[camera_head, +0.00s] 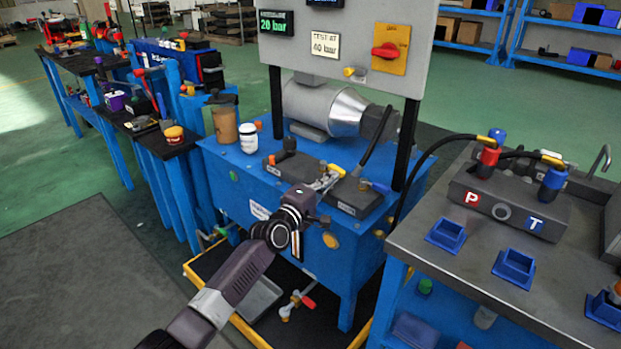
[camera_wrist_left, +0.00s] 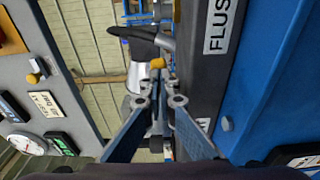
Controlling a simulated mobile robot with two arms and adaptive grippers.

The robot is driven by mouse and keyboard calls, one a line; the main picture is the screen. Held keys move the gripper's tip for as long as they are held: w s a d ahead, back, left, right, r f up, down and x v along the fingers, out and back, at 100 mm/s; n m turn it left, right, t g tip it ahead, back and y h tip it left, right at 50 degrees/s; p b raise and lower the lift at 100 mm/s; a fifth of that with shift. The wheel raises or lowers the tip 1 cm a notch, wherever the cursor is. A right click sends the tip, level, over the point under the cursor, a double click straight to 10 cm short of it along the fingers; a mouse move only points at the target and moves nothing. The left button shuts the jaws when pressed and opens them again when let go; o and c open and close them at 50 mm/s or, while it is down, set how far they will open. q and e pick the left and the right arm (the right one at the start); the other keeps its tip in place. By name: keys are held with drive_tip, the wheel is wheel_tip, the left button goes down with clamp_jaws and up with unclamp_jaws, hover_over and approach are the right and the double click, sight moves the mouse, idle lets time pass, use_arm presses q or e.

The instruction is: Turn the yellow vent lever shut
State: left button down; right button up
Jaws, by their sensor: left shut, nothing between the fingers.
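A small yellow lever end (camera_head: 337,170) shows at the top of the blue tank unit, just beyond my left gripper's fingertips. In the left wrist view, the yellow end (camera_wrist_left: 158,63) lies just ahead of the fingertips, beside a dark block (camera_wrist_left: 200,80) labelled "FLUS...". My left gripper (camera_head: 325,183) reaches over the tank's front edge. In the left wrist view, the left gripper (camera_wrist_left: 159,101) is shut and empty, its fingertips close together. Whether they touch the lever, I cannot tell. The lever's base is hidden. My right gripper is out of view.
The blue tank (camera_head: 232,172) carries dark valve blocks, one with a blue lever (camera_head: 376,186). A grey panel (camera_head: 335,20) with displays and a red switch (camera_head: 386,50) stands above. A grey-topped bench (camera_head: 450,270) with hose fittings is at right. The floor at left is clear.

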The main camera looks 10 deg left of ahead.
use_arm(q)
drive_tip(key=shift+w+d, duration=0.2)
drive_tip(key=shift+d, duration=0.25)
drive_tip(key=shift+w+d, duration=0.2)
drive_tip(key=shift+d, duration=0.05)
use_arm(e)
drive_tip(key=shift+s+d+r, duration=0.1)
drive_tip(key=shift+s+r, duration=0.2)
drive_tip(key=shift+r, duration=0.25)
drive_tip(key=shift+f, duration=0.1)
